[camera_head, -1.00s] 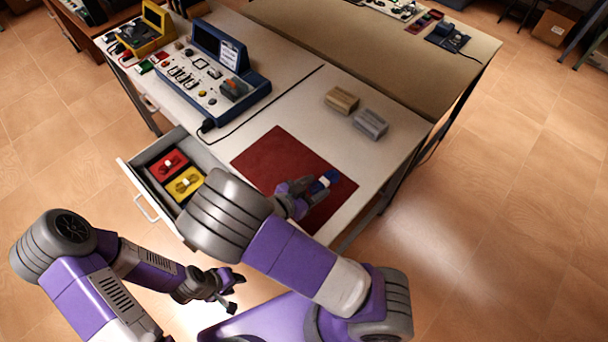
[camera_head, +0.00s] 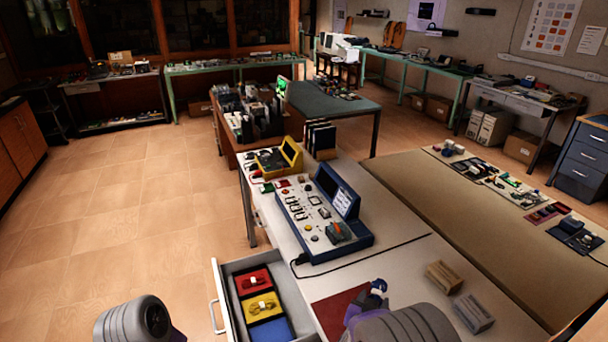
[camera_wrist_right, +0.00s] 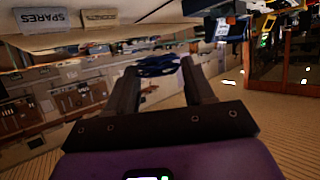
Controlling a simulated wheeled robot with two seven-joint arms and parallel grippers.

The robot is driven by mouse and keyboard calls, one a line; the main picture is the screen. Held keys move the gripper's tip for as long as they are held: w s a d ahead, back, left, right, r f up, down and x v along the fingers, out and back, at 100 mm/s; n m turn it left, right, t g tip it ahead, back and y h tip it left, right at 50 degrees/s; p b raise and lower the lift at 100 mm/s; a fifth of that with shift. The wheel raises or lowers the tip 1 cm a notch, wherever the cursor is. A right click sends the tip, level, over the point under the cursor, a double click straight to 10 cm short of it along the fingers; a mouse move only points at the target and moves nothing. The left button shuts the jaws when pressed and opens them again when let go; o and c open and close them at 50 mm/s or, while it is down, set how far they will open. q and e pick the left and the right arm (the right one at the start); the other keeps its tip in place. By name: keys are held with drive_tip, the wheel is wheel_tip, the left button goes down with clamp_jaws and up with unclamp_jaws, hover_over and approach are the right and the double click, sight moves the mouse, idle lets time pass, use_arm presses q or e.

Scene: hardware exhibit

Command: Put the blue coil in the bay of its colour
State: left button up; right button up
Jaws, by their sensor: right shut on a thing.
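My right gripper (camera_head: 376,288) is at the bottom of the head view, over the dark red mat (camera_head: 333,310), shut on the blue coil (camera_wrist_right: 158,66). In the right wrist view the coil shows dark blue between the two fingers (camera_wrist_right: 165,85). The open drawer (camera_head: 229,303) to the left has a red bay (camera_head: 245,285) and a yellow bay (camera_head: 250,308), each with a coil in it. Its blue bay (camera_head: 270,331), nearest me, looks empty. The held coil is to the right of the drawer. My left gripper is out of view.
A blue-framed test console (camera_head: 320,230) and a yellow meter (camera_head: 285,157) stand on the bench behind the drawer. A tan block (camera_head: 443,276) and a grey block (camera_head: 472,313) lie right of the mat. A black cable (camera_head: 375,250) crosses the bench top.

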sight(373, 282)
wheel_tip(373, 282, up, 6)
drive_tip(key=w+n+t+y, duration=0.2)
drive_tip(key=w+n+y, duration=0.1)
drive_tip(key=n+y, duration=0.25)
drive_tip(key=s+f, duration=0.6)
drive_tip(key=f, duration=0.5)
drive_tip(key=shift+a+f, duration=0.15)
drive_tip(key=shift+a, duration=0.15)
drive_tip(key=shift+s+g, duration=0.1)
drive_tip(key=shift+g, duration=0.2)
